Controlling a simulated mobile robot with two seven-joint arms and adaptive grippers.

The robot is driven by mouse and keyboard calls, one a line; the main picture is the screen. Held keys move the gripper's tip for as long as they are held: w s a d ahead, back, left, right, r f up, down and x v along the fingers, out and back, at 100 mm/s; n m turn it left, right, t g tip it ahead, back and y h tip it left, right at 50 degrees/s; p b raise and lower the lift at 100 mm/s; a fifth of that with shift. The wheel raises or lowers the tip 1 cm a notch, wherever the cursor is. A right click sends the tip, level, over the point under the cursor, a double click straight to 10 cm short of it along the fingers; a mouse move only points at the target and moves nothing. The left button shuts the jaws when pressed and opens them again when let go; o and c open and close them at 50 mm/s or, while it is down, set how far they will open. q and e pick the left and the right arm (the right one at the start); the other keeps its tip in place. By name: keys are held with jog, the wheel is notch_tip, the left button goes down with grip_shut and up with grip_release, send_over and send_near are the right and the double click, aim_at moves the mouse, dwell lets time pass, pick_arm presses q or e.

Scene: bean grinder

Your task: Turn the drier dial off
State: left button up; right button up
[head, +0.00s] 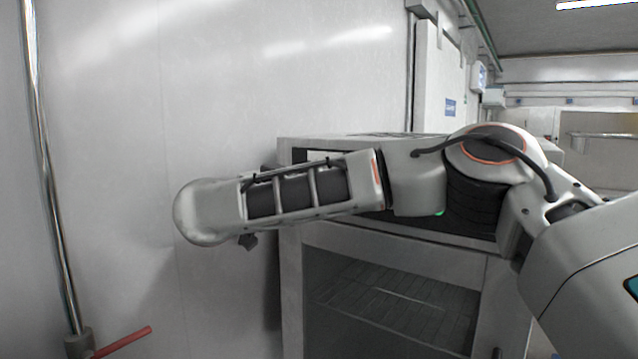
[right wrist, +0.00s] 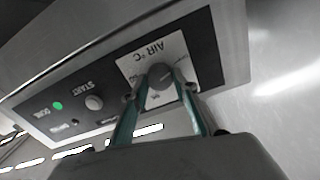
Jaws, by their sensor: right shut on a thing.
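The drier (head: 292,240) is a pale metal cabinet with a dark glass front, standing against the wall in the head view. In the right wrist view, its dark control panel (right wrist: 40,110) appears upside down. The round grey dial (right wrist: 160,73) sits on a white scale marked AIR °C. My right gripper (right wrist: 163,84) has its two greenish fingers on either side of the dial and is shut on it. In the head view, my right arm crosses in front of the panel and hides the dial and the gripper. My left gripper is in neither view.
A START button (right wrist: 94,102) and a lit green light (right wrist: 57,105) are on the same panel. A vertical metal pipe (head: 50,180) with a red lever (head: 122,342) is at the left wall. A white door (head: 438,90) stands behind the drier.

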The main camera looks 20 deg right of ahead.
jog(key=shift+f, duration=0.1)
jog(key=o, duration=1.1)
jog(key=shift+s+a, duration=0.1)
jog(key=v, duration=0.7)
jog(key=shift+s+a, duration=0.1)
jog(key=shift+a, duration=0.05)
